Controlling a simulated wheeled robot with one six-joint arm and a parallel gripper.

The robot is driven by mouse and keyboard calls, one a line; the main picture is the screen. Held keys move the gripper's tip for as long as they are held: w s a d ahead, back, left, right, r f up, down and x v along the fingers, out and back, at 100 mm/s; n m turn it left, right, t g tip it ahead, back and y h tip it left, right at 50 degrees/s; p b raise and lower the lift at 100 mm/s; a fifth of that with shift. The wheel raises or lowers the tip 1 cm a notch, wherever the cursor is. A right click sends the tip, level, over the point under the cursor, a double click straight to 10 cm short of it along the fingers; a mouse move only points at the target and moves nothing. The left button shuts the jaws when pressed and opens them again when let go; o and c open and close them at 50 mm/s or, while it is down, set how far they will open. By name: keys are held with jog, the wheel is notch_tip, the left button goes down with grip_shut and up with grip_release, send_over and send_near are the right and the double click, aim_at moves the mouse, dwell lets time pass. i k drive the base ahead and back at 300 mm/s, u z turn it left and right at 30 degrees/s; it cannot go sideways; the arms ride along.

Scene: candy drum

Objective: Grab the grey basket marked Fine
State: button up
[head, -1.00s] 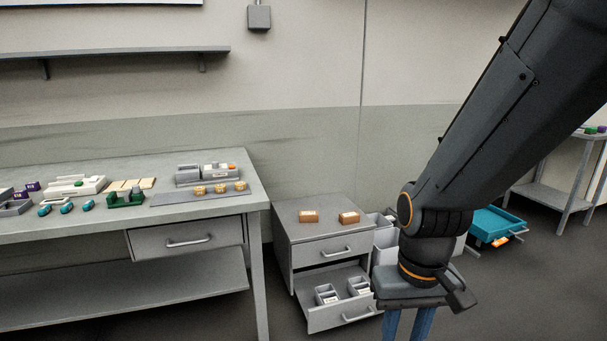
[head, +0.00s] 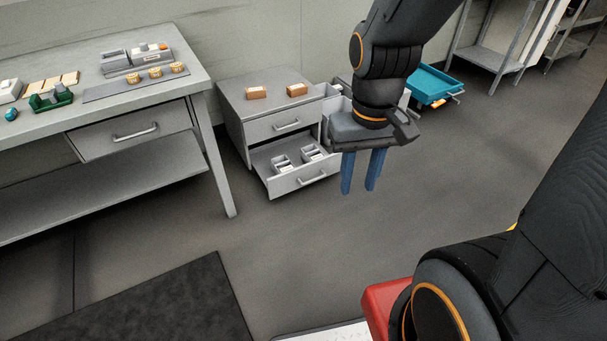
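Two small grey baskets lie in the open lower drawer of the grey cabinet. The left basket (head: 281,164) and the right basket (head: 313,154) each carry a pale label on the front. The labels are too small to read, so I cannot tell which is marked Fine. The open drawer (head: 303,183) has a bar handle on its front. My gripper (head: 359,190) points down with its two blue fingers apart and nothing between them. In the picture it hangs to the right of the drawer, apart from both baskets.
A workbench (head: 150,99) with parts stands at left. A teal cart (head: 434,86) stands behind my arm. The floor in front is clear.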

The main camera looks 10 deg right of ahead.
aim_at(279, 164)
jog(key=z, duration=0.4)
jog(key=i, duration=1.55)
jog(key=z, duration=0.5)
